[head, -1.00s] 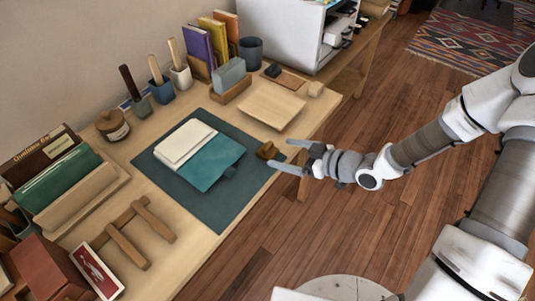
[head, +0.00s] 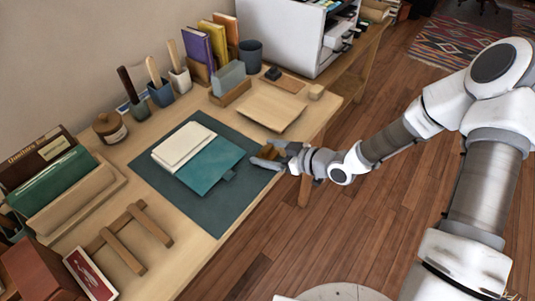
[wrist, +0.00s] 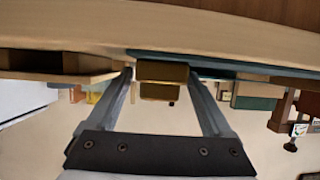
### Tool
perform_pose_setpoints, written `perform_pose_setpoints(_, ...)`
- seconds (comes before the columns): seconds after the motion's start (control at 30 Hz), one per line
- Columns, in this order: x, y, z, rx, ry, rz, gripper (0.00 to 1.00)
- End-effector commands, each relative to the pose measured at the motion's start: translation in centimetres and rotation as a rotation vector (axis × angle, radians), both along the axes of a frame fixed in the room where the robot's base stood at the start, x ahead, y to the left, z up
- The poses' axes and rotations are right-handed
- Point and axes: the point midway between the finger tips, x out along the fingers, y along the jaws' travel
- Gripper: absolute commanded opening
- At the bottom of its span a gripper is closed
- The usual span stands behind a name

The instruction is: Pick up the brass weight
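The brass weight (head: 269,152) is a small stepped golden-brown block at the right edge of the dark teal desk mat (head: 222,213). In the wrist view the brass weight (wrist: 162,72) lies between my two fingertips, with a narrow gap on its left side; contact on its right is hard to judge. My gripper (head: 267,157) is open, with its fingers reaching in from the right at the desk edge, one on each side of the weight. The fingers partly hide the weight in the head view.
A teal folder (head: 210,166) with a cream pad (head: 184,147) lies on the mat close to the left. A wooden tray (head: 271,108) stands behind the weight. A wooden stand (head: 128,238) is at the front left. Open floor lies right of the desk.

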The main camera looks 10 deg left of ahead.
Motion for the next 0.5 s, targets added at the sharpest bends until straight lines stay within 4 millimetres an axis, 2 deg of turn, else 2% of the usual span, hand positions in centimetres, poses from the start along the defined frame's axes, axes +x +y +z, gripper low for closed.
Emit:
perform_pose_setpoints(0.03, -0.01, -0.02, 0.01, 0.0, 0.0, 0.0, 0.74)
perform_pose_setpoints(0.07, -0.01, -0.02, 0.01, 0.0, 0.0, 0.0, 0.69)
perform_pose_setpoints(0.43, -0.01, -0.03, -0.01, 0.0, 0.0, 0.0, 0.02)
perform_pose_setpoints(0.5, -0.01, -0.05, 0.0, 0.0, 0.0, 0.0, 0.0)
